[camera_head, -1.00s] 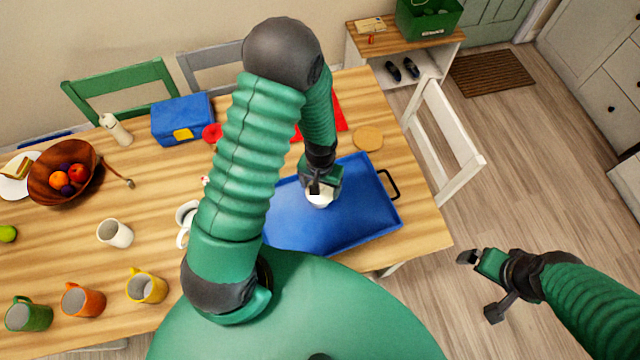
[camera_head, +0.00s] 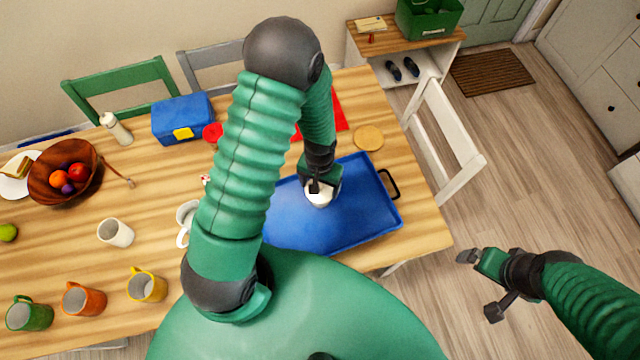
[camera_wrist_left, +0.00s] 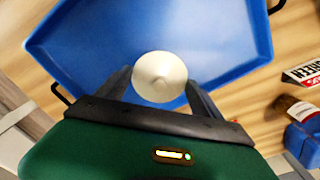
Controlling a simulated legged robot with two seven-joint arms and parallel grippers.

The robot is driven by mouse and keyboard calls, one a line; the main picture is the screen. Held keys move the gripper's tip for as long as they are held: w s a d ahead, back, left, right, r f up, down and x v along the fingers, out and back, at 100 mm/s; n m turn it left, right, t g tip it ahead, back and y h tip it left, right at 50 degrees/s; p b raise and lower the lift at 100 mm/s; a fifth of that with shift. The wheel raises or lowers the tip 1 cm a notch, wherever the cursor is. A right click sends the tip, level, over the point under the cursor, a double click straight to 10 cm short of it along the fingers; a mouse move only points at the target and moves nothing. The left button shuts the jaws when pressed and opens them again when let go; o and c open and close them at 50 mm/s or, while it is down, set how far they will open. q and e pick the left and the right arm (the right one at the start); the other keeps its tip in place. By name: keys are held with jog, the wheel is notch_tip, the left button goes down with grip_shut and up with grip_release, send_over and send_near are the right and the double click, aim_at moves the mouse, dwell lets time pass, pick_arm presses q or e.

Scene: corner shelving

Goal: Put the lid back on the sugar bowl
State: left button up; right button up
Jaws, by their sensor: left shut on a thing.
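The white round lid (camera_wrist_left: 160,70) with a small centre knob shows in the left wrist view, between the fingers of my left gripper (camera_wrist_left: 159,88). The gripper is shut on it. In the head view my left gripper (camera_head: 318,188) points down over the blue tray (camera_head: 365,215), with a white rounded shape (camera_head: 320,200) below its fingers. I cannot tell how much of this shape is lid and how much is sugar bowl, or whether the lid touches the bowl. My right gripper (camera_head: 481,285) is open and empty, out over the floor right of the table.
A white cup (camera_head: 186,214) stands left of the tray, partly behind my arm. Several mugs, a wooden fruit bowl (camera_head: 48,190) and a blue box (camera_head: 182,118) are farther left. A round wooden coaster (camera_head: 369,138) lies behind the tray. A white chair (camera_head: 445,140) stands at the right edge.

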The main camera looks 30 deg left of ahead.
pick_arm(q)
jog(key=shift+f, duration=0.15)
dwell(0.6)
jog(key=o, duration=1.4)
notch_tip(320, 180, up, 7)
jog(key=p, duration=0.6)
jog(key=shift+p, duration=0.3)
jog(key=shift+c, duration=0.7)
grip_shut()
